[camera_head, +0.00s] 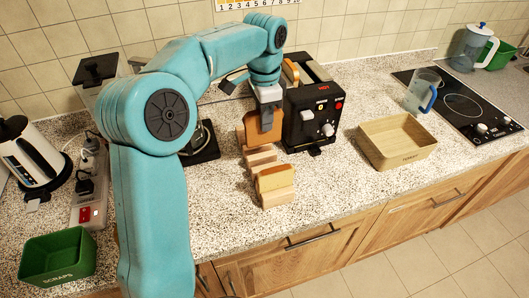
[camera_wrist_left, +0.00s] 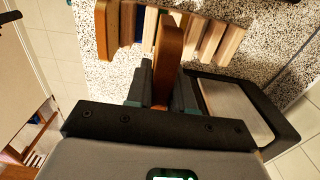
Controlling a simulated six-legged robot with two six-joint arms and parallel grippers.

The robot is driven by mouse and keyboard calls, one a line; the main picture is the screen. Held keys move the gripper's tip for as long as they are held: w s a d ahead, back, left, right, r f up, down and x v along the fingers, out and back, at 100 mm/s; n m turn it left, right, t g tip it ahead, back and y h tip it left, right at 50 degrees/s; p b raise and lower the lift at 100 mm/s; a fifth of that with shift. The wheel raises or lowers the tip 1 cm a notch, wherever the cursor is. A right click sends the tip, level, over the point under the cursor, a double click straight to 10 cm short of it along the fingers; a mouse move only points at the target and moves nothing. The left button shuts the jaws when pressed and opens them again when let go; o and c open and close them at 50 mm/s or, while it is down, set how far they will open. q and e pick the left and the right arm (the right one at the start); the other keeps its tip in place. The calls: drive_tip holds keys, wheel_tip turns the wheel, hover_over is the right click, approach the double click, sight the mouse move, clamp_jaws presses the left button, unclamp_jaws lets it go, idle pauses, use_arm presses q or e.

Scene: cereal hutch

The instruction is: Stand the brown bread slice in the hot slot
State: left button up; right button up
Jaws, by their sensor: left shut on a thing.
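My left gripper (camera_head: 267,118) is shut on the brown bread slice (camera_head: 258,131), which is upright at the back end of the wooden rack (camera_head: 278,199). In the left wrist view, the slice (camera_wrist_left: 170,48) stands edge-on between the fingers (camera_wrist_left: 166,92), with rack slats beside it. I cannot tell whether its lower edge is clear of the rack. The black toaster (camera_head: 325,105) stands just right of the gripper, with knobs on its front. A bread slice (camera_head: 291,71) sticks up from its left slot. My right gripper is not in view.
A paler bread slice (camera_head: 276,178) stands at the rack's front. A wooden box (camera_head: 407,157) is right of the toaster, with a clear jug (camera_head: 420,88) and a hob (camera_head: 462,104) beyond. A green scraps bin (camera_head: 58,258), kettle (camera_head: 32,155) and power strip (camera_head: 90,190) are at left.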

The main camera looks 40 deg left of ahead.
sight(264, 142)
use_arm(q)
wheel_tip(264, 142, down, 11)
drive_tip(key=shift+r, duration=0.2)
drive_tip(key=shift+f, duration=0.35)
drive_tip(key=o, duration=0.7)
drive_tip(key=shift+o, duration=0.2)
drive_tip(key=shift+r, duration=0.1)
drive_tip(key=r, duration=1.1)
drive_tip(key=w+r, duration=0.1)
drive_tip(key=r, duration=0.4)
drive_tip(key=shift+d+r+p, duration=0.25)
drive_tip(key=shift+d+p, duration=0.05)
drive_tip(key=shift+d, duration=0.05)
drive_tip(key=shift+s, duration=0.1)
